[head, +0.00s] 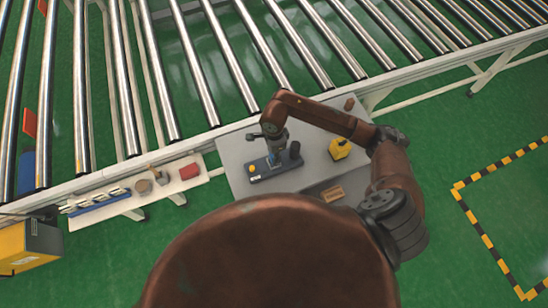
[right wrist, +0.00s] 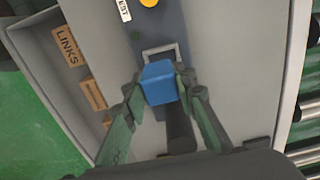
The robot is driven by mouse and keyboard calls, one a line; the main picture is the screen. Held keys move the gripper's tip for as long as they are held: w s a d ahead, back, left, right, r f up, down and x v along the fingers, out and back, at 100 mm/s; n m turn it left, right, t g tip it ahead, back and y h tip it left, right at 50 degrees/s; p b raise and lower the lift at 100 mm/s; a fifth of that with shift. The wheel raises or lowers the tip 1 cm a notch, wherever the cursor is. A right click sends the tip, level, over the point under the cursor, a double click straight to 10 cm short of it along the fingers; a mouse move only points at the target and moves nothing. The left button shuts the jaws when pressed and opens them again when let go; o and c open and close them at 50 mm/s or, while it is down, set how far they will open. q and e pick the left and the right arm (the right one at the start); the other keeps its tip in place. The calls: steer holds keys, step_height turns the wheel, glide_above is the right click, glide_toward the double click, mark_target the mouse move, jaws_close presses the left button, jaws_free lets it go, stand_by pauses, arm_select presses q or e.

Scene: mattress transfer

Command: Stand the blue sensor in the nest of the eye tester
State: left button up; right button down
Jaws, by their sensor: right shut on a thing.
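The blue sensor (right wrist: 158,84) is between the two fingers of my right gripper (right wrist: 157,92), which is shut on it. The eye tester (head: 264,172) is a dark, long plate on the grey table, with a yellow-orange button that also shows in the right wrist view (right wrist: 150,3). Its nest, a light grey square frame (right wrist: 161,48), shows at the far edge of the sensor, which hides part of it. I cannot tell whether the sensor is above the nest or touching it. In the head view my right gripper (head: 274,152) is over the tester. My left gripper is out of view.
A yellow device (head: 340,148) stands on the grey table (head: 236,150) right of the tester. A dark post (head: 295,150) rises at the tester's right end. A roller conveyor (head: 200,60) runs behind.

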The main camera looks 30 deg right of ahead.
steer(key=shift+w+f, duration=0.25)
steer(key=shift+f, duration=0.3)
steer(key=shift+f+p, duration=0.4)
steer(key=shift+f, duration=0.95)
steer(key=shift+f, duration=0.1)
steer(key=c, duration=1.6)
jaws_free()
step_height(320, 180, up, 12)
steer(key=shift+r+b, duration=0.15)
steer(key=shift+b, duration=0.5)
